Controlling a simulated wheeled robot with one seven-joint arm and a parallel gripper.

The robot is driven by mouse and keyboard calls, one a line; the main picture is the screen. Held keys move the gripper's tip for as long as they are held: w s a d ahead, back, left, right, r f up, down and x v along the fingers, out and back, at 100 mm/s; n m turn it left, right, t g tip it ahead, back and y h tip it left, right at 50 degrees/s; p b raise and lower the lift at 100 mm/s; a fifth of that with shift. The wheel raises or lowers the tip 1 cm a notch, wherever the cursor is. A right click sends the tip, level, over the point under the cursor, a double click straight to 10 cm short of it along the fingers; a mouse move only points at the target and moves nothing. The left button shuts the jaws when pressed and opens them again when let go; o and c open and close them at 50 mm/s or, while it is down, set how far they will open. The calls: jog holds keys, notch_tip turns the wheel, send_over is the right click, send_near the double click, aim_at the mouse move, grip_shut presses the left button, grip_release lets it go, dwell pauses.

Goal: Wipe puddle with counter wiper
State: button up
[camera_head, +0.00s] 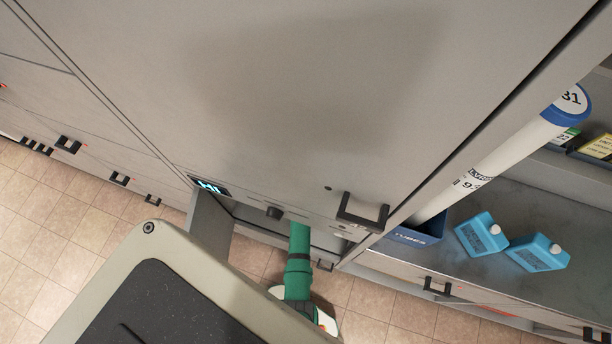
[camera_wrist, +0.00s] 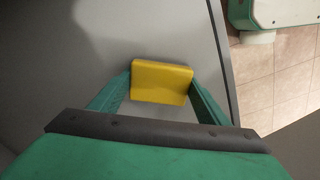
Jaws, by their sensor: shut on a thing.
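My gripper (camera_wrist: 160,88) shows in the wrist view with its two green fingers closed on a yellow block (camera_wrist: 161,80), which looks like the counter wiper. The block is over a grey surface (camera_wrist: 190,35), left of that surface's dark edge. I cannot tell whether the block touches the surface. A faint curved outline shows on the grey at the upper left of the wrist view, but I cannot tell whether it is the puddle. In the head view my green arm reaches below a large grey panel, and the gripper and wiper are hidden.
In the head view, two blue bottles (camera_head: 482,236) (camera_head: 538,253) and a dark blue box (camera_head: 418,231) are on a grey shelf at right. A long white tube (camera_head: 490,160) with a blue cap leans there. A black handle (camera_head: 362,211) juts out near my arm. Tiled floor lies below.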

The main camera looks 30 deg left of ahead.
jog(key=shift+s+a+f, duration=0.1)
jog(key=shift+s+a, duration=0.1)
jog(key=shift+a, duration=0.7)
jog(key=shift+s+a+f, duration=0.1)
jog(key=shift+s+a, duration=0.1)
jog(key=shift+a, duration=0.65)
jog(key=shift+r, duration=3.05)
